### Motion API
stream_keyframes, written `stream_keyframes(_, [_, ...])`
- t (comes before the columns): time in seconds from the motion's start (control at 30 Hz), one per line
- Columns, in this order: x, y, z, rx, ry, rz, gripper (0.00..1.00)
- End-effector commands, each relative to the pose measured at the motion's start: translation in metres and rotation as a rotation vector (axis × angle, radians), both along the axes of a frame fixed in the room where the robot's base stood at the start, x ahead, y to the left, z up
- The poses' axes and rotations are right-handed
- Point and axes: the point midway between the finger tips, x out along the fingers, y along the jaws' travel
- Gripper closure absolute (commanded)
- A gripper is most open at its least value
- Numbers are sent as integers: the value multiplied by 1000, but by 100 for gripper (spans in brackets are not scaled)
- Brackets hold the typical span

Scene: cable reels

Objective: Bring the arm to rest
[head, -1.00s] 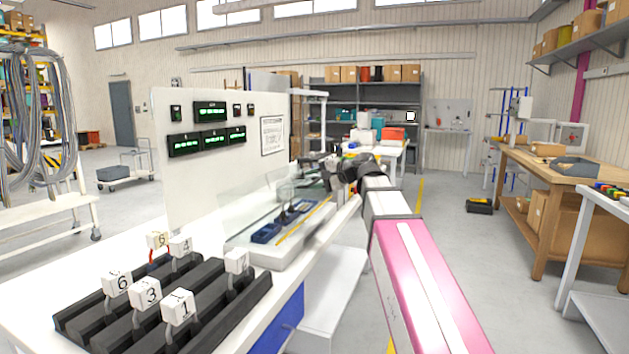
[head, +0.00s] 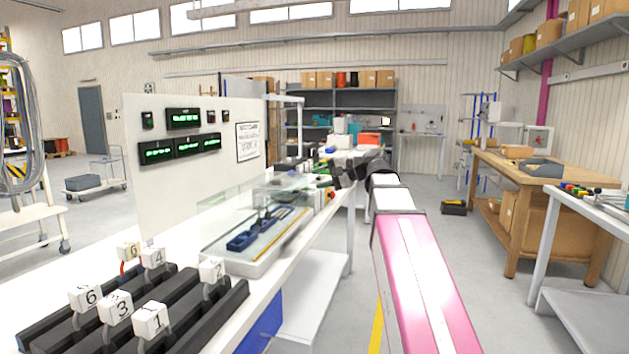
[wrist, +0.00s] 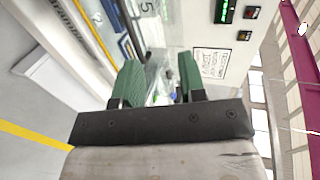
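My pink and white arm (head: 422,285) stretches away from me at the right of the bench in the head view. My gripper (head: 340,178) is at its far end, dark and small there. In the wrist view, the green fingers of my gripper (wrist: 160,82) stand apart, and I see nothing held between them. The bench and a white panel (wrist: 212,64) lie beyond the fingers.
A white bench holds black racks with numbered white tags (head: 150,320) and a glass-covered tray (head: 210,245). A display panel (head: 135,165) stands behind. A wooden workbench (head: 545,172) is at right. Open floor (head: 455,245) lies between.

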Motion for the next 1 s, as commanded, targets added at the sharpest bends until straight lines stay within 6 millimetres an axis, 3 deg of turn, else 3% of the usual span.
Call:
stream_keyframes(0.3, [0,0,-2,-4,1,-1,62])
stream_keyframes(0.43, [3,-1,-26,-43,15,-11,62])
stream_keyframes(0.57, [6,-3,-78,-134,42,-29,62])
stream_keyframes(0.77, [4,-11,-172,-318,88,-41,62])
stream_keyframes(1.0, [-14,-24,-277,-545,139,-16,62])
